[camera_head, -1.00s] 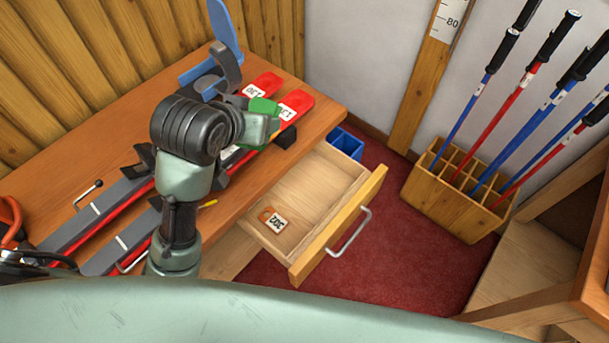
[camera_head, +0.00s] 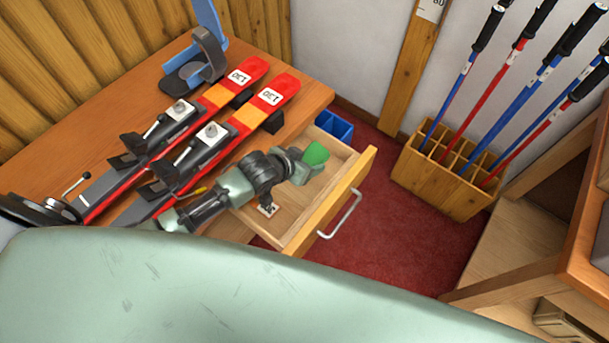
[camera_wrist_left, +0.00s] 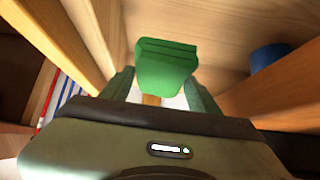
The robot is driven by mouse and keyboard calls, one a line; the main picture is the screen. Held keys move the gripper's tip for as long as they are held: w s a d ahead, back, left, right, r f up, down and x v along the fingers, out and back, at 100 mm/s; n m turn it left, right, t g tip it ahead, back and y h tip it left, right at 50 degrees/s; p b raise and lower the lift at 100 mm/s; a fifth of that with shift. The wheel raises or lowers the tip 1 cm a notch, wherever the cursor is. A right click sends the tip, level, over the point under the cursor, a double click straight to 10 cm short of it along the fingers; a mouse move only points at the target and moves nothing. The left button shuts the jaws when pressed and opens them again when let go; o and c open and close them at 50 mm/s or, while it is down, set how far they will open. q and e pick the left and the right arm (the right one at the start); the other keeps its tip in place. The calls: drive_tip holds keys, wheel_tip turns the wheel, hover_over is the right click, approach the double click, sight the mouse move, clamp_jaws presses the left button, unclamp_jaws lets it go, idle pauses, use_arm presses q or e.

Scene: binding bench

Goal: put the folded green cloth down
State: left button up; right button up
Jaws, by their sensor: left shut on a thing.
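The folded green cloth (camera_head: 316,153) is held at the tip of my left gripper (camera_head: 308,164). In the left wrist view the cloth (camera_wrist_left: 166,68) stands between the two fingers of the gripper (camera_wrist_left: 160,92), which is shut on it. In the head view the gripper and cloth are over the far end of the open wooden drawer (camera_head: 331,206). I cannot tell whether the cloth touches the drawer floor. My right gripper is in neither view.
Two red skis (camera_head: 258,111) lie on the bench (camera_head: 130,101) left of the drawer. A blue stand (camera_head: 196,66) is at the back. A small blue bin (camera_head: 334,126) sits behind the drawer. A wooden rack (camera_head: 443,184) with ski poles stands at right on red carpet.

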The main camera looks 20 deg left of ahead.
use_arm(q)
wheel_tip(320, 180, down, 5)
drive_tip(key=shift+f+b, duration=0.1)
drive_tip(key=shift+b, duration=0.25)
drive_tip(key=shift+f+b, duration=0.3)
drive_tip(key=shift+f, duration=1.45)
drive_tip(key=shift+f, duration=0.15)
drive_tip(key=o, duration=1.5)
drive_tip(key=shift+c, duration=0.2)
